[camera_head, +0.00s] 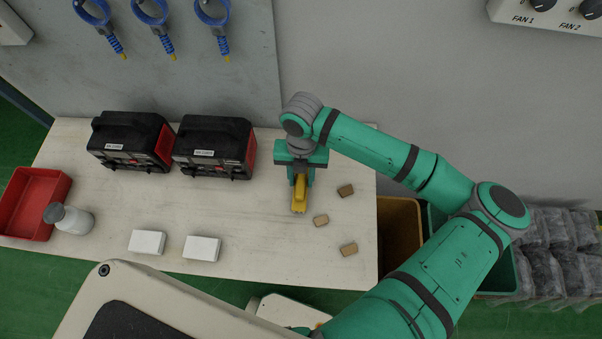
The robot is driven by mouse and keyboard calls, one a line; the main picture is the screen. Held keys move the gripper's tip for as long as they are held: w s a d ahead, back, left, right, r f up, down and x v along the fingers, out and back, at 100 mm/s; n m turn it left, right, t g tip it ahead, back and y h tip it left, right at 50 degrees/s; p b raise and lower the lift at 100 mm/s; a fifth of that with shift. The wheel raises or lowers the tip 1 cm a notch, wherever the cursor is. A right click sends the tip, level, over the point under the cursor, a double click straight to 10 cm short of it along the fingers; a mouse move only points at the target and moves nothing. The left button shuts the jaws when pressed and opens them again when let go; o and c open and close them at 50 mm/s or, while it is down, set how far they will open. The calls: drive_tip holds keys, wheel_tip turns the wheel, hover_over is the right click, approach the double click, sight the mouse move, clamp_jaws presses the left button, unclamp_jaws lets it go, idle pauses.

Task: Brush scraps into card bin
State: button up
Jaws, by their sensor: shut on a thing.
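My gripper (301,177) is at the right part of the pale table (110,212), shut on a yellow brush (300,194). The brush points toward the front edge; its underside is hidden, so I cannot tell if it touches the tabletop. Three brown card scraps lie just right of the brush: one far scrap (345,190), one small middle scrap (321,220) and one near scrap (348,249). A brown-yellow bin (399,222) stands below the table's right edge, partly hidden by my arm.
A green bin (497,279) stands right of the brown one, partly behind my arm. Two black-and-red boxes (131,140) (214,146), two white blocks (147,242) (202,248), a bottle (75,220) and a red tray (32,203) occupy the table's left and middle. Wrapped stacks (555,255) stand far right.

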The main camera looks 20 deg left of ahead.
drive_tip(key=shift+f, duration=0.1)
idle(0.3)
drive_tip(key=shift+w+d, duration=0.3)
drive_tip(key=shift+d, duration=0.65)
drive_tip(key=shift+w+d, duration=0.25)
drive_tip(key=shift+d, duration=0.75)
drive_tip(key=shift+w+d, duration=0.3)
drive_tip(key=shift+d, duration=0.65)
drive_tip(key=shift+w+d, duration=0.35)
drive_tip(key=shift+d, duration=0.35)
drive_tip(key=shift+w+d, duration=0.25)
drive_tip(key=shift+d, duration=0.85)
drive_tip(key=shift+w+d, duration=0.2)
drive_tip(key=shift+d, duration=0.85)
drive_tip(key=w+d, duration=0.3)
drive_tip(key=d, duration=0.8)
drive_tip(key=shift+w+d, duration=0.2)
drive_tip(key=shift+d, duration=0.05)
wheel_tip(320, 180, up, 7)
